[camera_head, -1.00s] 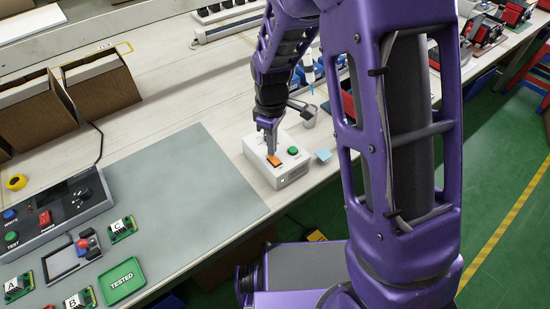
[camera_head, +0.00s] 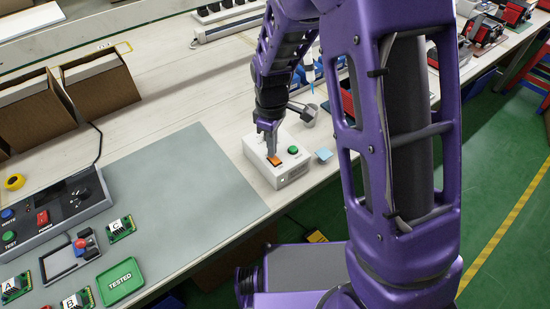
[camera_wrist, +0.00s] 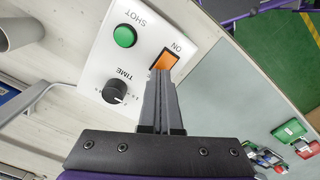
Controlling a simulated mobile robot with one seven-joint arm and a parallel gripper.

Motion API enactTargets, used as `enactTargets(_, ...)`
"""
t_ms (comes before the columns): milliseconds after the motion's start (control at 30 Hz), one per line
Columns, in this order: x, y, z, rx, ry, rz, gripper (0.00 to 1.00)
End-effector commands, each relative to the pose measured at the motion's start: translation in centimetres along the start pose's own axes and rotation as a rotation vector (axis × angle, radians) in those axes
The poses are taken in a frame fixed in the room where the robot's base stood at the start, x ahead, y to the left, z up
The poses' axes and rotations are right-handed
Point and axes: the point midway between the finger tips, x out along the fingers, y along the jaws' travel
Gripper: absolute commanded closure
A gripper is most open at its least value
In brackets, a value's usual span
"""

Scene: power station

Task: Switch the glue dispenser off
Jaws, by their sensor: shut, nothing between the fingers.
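The glue dispenser (camera_head: 290,172) is a white box near the front edge of the bench. In the wrist view its top (camera_wrist: 97,72) carries an orange rocker switch (camera_wrist: 165,61) labelled ON, a green SHOT button (camera_wrist: 124,37) and a black TIME knob (camera_wrist: 115,91). The orange switch (camera_head: 275,160) and green button (camera_head: 293,150) also show in the head view. My gripper (camera_head: 271,152) points down over the dispenser, shut and empty. In the wrist view its fingertips (camera_wrist: 162,74) are at the edge of the orange switch and cover part of it. I cannot tell whether they touch.
A grey mat (camera_head: 185,190) lies left of the dispenser, with a control box (camera_head: 62,208), several circuit boards and a green TESTED tray (camera_head: 121,282) around it. A grey metal cup (camera_head: 310,115) is close behind the dispenser. A light-blue piece (camera_head: 323,155) is at its right.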

Motion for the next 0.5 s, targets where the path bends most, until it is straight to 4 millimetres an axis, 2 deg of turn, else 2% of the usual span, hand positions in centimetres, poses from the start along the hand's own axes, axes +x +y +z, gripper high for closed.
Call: enactTargets(500,0.87,-0.01,0.03,0.000,-0.001,0.000,1.00)
